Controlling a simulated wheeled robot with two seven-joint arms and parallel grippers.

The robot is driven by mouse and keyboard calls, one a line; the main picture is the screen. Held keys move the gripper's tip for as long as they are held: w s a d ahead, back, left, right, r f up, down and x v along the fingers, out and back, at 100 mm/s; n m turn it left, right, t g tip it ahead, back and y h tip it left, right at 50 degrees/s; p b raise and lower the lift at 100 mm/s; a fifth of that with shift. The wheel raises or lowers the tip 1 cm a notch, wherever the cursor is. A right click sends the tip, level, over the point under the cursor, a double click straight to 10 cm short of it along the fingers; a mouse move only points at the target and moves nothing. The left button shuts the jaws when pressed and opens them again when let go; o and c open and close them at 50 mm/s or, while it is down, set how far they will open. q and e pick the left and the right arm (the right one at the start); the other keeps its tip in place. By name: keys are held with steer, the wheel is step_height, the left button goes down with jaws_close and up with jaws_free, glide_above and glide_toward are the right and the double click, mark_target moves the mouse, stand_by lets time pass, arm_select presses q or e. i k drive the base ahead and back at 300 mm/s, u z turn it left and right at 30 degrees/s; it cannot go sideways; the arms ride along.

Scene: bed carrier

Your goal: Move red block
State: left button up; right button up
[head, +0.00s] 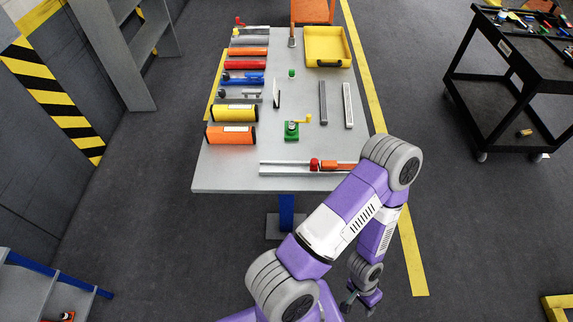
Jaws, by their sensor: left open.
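A small red block (314,164) sits on a pale rail carrier (279,168) at the near edge of the grey table, touching or close beside an orange-red block (333,165). My left arm covers the right end of the carrier. My left gripper (359,304) is open and low at the bottom of the view, off the table's near side and well apart from the red block. It appears empty, though its fingertips are small and dark. My right gripper is out of view.
The table (225,178) bears bars and tools at left, a green block with a yellow handle (292,130) in the middle, grey bars at right and a yellow tray (343,34) at the back. A black cart (497,85) stands at right.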

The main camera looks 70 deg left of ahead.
mark_target(313, 167)
steer(key=k, duration=0.35)
steer(key=u, duration=0.95)
